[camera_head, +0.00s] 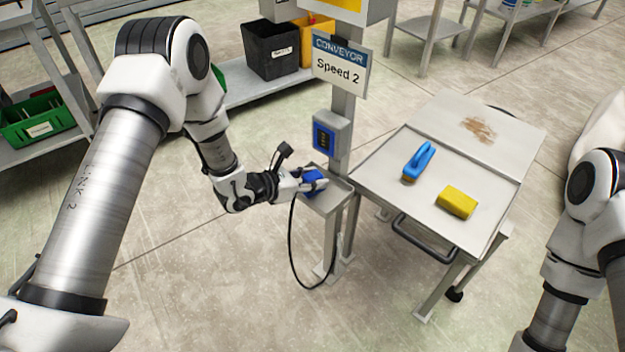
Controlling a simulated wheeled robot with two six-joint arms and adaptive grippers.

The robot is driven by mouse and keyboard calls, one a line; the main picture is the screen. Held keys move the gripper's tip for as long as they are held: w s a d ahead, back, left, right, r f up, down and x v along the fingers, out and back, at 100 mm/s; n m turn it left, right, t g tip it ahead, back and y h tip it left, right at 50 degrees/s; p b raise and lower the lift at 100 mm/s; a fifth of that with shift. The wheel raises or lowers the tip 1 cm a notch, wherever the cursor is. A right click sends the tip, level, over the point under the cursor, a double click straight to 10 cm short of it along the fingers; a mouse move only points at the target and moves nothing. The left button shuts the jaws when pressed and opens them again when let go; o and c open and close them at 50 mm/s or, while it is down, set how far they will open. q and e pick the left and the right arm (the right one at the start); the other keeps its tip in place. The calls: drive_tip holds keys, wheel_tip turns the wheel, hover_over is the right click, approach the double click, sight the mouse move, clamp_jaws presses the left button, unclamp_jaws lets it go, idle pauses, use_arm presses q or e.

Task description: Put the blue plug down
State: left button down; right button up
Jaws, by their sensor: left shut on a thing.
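The blue plug (314,181) is between the fingers of my left gripper (309,184), which is shut on it. The gripper is over a small grey shelf (333,199) on the conveyor post. I cannot tell whether the plug touches the shelf. A black cable (292,245) hangs in a loop below the gripper and runs toward the post's foot. A grey box with a blue-framed socket panel (324,138) is on the post just above the shelf. My right arm shows at the right edge, but its gripper is out of view.
A steel cart (480,228) right of the post holds a blue-handled brush (418,162) and a yellow sponge (457,202). A brown stain (479,130) marks its far part. A "Speed 2" sign (340,70) hangs above the socket. Black (271,50) and yellow bins stand behind.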

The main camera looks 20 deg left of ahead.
use_arm(q)
drive_tip(key=shift+f, duration=0.1)
drive_tip(key=c, duration=0.8)
unclamp_jaws()
drive_tip(key=shift+f, duration=0.1)
drive_tip(key=shift+o, duration=0.2)
